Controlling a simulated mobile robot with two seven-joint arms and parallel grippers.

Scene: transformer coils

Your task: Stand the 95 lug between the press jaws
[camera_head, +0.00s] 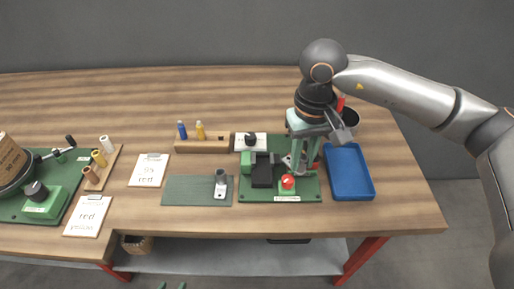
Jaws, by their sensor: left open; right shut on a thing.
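The press stands on a green base (308,192) at the middle right, with a black block (262,172) and a red button (288,182). My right gripper (293,162) is over the press, just right of the black block. It is shut on a small grey metal piece, mostly hidden by the fingers; I cannot tell whether this is the 95 lug. A grey lug (220,186) with an upright dark barrel is on the dark green mat (185,190); its size cannot be read. My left gripper (172,287) shows only its open tips at the bottom edge.
A blue tray (366,190) lies right of the press, with a dark cup (350,117) behind. A wooden block (205,147) with blue and yellow pieces stands behind the mat. Clipboards (148,171) and another green station (45,206) are left. The table's back is clear.

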